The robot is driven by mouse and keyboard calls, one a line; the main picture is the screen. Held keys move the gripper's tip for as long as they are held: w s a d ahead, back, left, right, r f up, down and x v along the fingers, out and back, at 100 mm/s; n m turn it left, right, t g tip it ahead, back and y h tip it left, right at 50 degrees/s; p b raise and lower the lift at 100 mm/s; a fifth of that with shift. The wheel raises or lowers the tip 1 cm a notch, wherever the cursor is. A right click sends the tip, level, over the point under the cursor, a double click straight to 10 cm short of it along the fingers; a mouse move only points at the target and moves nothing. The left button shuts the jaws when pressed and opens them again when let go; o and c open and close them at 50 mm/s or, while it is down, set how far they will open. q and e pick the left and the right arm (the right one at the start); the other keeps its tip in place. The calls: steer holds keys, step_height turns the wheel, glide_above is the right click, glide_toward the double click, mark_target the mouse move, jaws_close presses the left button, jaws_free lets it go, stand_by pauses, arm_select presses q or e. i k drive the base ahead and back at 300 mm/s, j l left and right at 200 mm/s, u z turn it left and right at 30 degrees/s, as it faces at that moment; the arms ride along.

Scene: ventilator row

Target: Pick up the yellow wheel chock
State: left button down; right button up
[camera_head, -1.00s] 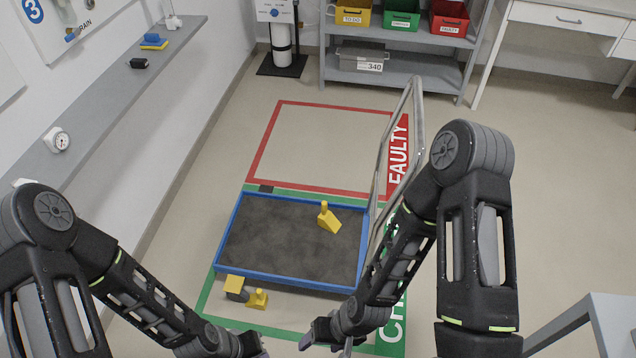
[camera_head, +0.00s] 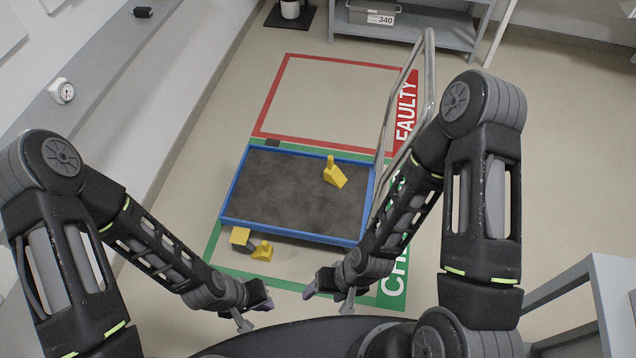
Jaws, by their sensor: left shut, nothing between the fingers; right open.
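One yellow wheel chock (camera_head: 334,173) with an upright grip lies on the dark deck of the blue-edged cart (camera_head: 290,237), towards its right side. A second yellow wheel chock (camera_head: 262,251) stands on the floor at the cart's near left corner, beside a grey caster wheel under a yellow bracket (camera_head: 240,236). My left gripper (camera_head: 256,314) is shut and empty, nearer to me than the floor chock and apart from it. My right gripper (camera_head: 328,299) is open and empty, in front of the cart's near right corner. Neither gripper touches a chock.
The cart's metal push handle (camera_head: 426,80) rises at its right, partly behind my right arm. A green floor frame (camera_head: 212,245) surrounds the cart, with a red FAULTY frame (camera_head: 270,100) beyond. A wall shelf (camera_head: 85,75) runs at left, and a grey table (camera_head: 606,275) stands at right.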

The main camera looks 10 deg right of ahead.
mark_target(332, 174)
steer(key=i+u, duration=0.3)
steer(key=i, duration=0.25)
steer(key=i+l+u, duration=0.3)
steer(key=i, duration=0.2)
